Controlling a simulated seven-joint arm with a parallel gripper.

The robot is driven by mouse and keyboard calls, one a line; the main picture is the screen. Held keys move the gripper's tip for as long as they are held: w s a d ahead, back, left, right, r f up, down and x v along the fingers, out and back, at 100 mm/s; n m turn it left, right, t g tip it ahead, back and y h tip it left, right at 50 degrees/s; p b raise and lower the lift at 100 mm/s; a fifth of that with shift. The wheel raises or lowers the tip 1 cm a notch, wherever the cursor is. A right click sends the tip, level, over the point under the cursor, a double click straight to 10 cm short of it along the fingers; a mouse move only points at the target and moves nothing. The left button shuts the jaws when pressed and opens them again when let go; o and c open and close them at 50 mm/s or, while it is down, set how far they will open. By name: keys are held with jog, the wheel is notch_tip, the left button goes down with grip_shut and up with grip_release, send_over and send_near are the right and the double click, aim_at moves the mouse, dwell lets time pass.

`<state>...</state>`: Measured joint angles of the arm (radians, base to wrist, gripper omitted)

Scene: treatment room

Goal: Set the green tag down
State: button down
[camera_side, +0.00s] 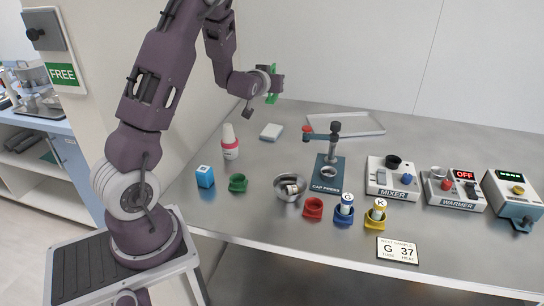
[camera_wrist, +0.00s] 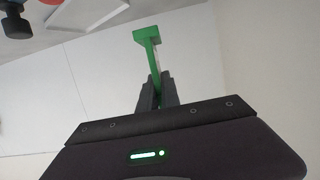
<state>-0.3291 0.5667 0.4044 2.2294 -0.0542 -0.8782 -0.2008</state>
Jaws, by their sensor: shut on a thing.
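The green tag (camera_side: 269,98) is at my gripper (camera_side: 274,86) in the side view, in the air above the back left of the steel table and in front of the pale wall. In the wrist view my gripper's dark fingers (camera_wrist: 155,94) are shut on the narrow part of the green tag (camera_wrist: 147,37). Its wider green end points away from the fingers. Part of the tag is hidden between the fingers. A wall box (camera_side: 45,31) at the far left has a green FREE sign (camera_side: 63,74) below it.
On the steel table (camera_side: 290,235) stand a pink-white bottle (camera_side: 230,146), a blue box (camera_side: 205,177), a metal bowl (camera_side: 283,193), coloured cups, the cap press (camera_side: 327,180), the mixer (camera_side: 393,180) and the warmer (camera_side: 455,192). An empty tray (camera_side: 360,129) lies at the back.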

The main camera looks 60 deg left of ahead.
notch_tip(320, 180, down, 21)
jog(key=shift+f, duration=0.1)
dwell(0.3)
jog(key=shift+f, duration=0.1)
jog(key=c, duration=1.6)
grip_release()
jog(key=shift+o, duration=0.2)
